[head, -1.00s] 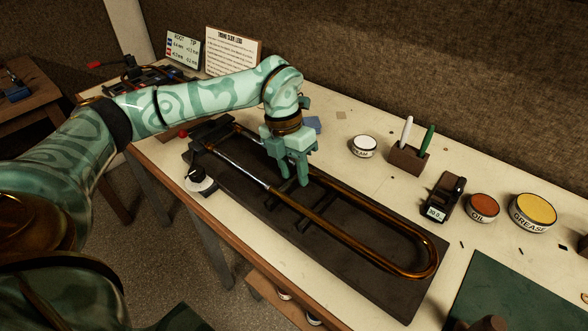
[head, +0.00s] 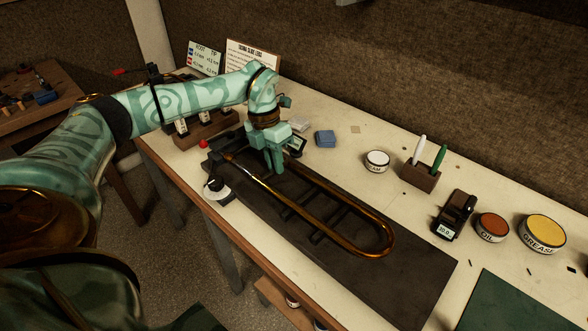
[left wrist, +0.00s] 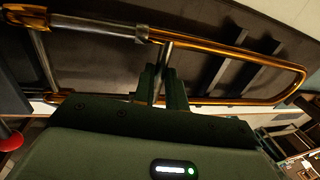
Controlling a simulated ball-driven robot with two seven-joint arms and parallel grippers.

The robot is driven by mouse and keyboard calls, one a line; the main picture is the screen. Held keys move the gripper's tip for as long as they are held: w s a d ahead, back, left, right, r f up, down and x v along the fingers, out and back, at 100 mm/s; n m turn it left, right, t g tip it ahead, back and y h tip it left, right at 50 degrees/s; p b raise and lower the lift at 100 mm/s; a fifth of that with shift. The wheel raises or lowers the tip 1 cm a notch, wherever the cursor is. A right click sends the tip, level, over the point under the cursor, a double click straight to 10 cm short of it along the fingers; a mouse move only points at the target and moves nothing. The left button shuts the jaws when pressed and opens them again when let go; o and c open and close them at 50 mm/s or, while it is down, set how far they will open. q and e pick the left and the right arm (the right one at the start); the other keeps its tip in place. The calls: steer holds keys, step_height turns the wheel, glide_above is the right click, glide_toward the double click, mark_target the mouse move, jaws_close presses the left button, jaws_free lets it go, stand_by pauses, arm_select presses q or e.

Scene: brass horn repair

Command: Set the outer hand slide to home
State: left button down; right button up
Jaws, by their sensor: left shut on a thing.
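The outer hand slide (head: 391,238) is a long brass U lying on a dark board (head: 420,275). Its bend points to the lower right, and its open end is toward the dark block at the upper left. My left gripper (head: 277,172) is between the two tubes near that end. In the left wrist view, my left gripper (left wrist: 163,84) is shut on the slide's cross brace (left wrist: 163,60). The brass bend shows there at right, and a short silver length of inner tube (left wrist: 90,25) shows at upper left. My right gripper is not in view.
A white round dial (head: 217,192) and a red knob (head: 203,144) are near the board's left end. The board's lower right is clear.

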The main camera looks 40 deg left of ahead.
arm_select(q)
steer(key=a, duration=0.4)
steer(key=a+p, duration=0.1)
steer(key=a, duration=0.1)
steer(key=shift+w+a+r, duration=0.1)
steer(key=shift+w+a, duration=0.2)
steer(key=shift+a, duration=0.05)
steer(key=c, duration=1.4)
jaws_free()
steer(key=shift+a, duration=0.1)
steer(key=shift+c, duration=0.2)
steer(key=shift+r, duration=0.15)
steer(key=a+r+p, duration=0.3)
steer(key=r+p, duration=0.1)
steer(key=r, duration=1.1)
steer(key=shift+a+r, duration=0.15)
steer(key=shift+r, duration=0.15)
steer(key=shift+w, duration=0.1)
